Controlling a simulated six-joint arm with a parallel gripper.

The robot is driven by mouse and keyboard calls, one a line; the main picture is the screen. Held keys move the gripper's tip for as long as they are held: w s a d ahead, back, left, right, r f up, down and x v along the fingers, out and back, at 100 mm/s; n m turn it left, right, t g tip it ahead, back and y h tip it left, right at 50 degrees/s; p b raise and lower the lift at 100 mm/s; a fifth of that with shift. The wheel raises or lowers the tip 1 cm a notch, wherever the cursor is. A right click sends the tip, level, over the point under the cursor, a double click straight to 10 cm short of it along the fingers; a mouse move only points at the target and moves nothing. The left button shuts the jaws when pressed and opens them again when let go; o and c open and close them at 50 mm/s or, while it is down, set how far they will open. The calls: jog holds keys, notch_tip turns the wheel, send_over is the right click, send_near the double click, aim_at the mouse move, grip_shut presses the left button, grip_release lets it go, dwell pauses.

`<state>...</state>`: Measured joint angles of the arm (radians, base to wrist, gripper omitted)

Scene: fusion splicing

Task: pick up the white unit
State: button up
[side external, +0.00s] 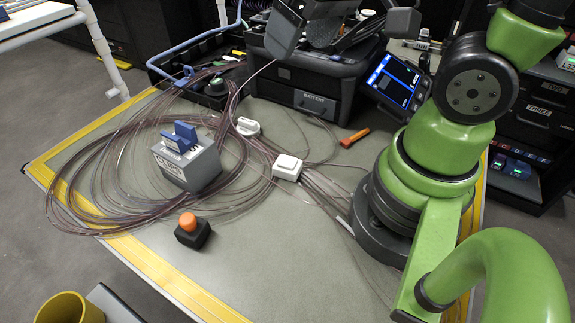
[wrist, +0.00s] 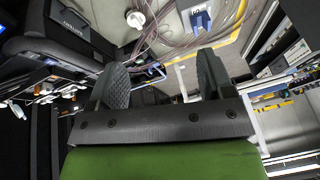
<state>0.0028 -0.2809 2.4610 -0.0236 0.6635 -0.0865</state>
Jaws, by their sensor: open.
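A small white box-shaped unit (side external: 287,167) lies on the table over the dark cables in the side external view. A second, rounder white piece (side external: 247,127) lies behind it and to its left. In the wrist view a white piece (wrist: 135,18) shows near the top edge; I cannot tell for certain which of the two it is. My gripper (wrist: 162,70) is open, with its two dark fingers well apart and nothing between them. It is up in the air, clear of the white pieces. In the side external view, the gripper is hard to separate from the dark equipment at the top.
A grey box with blue tops (side external: 190,168) stands among looped cables (side external: 90,195). A black block with an orange knob (side external: 192,232) is in front. A black battery case (side external: 310,95), a tilted screen (side external: 393,82) and an orange tool (side external: 355,137) are behind.

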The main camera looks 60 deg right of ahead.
notch_tip(320, 180, down, 9)
jog(key=w+d+n+g, duration=0.1)
jog(key=w+n+g, duration=0.1)
jog(key=w+g, duration=0.1)
jog(key=n+g+h, duration=0.1)
jog(key=n, duration=0.1)
send_near(288, 161)
jog(key=shift+s+d+f, duration=0.1)
jog(key=shift+s+f, duration=0.05)
jog(key=shift+f, duration=0.4)
notch_tip(288, 161, down, 4)
jog(key=shift+r, duration=0.1)
jog(key=shift+w+f, duration=0.2)
jog(key=shift+f, duration=1.2)
jog(key=shift+w+f, duration=0.15)
jog(key=shift+f, duration=1.25)
jog(key=c, duration=1)
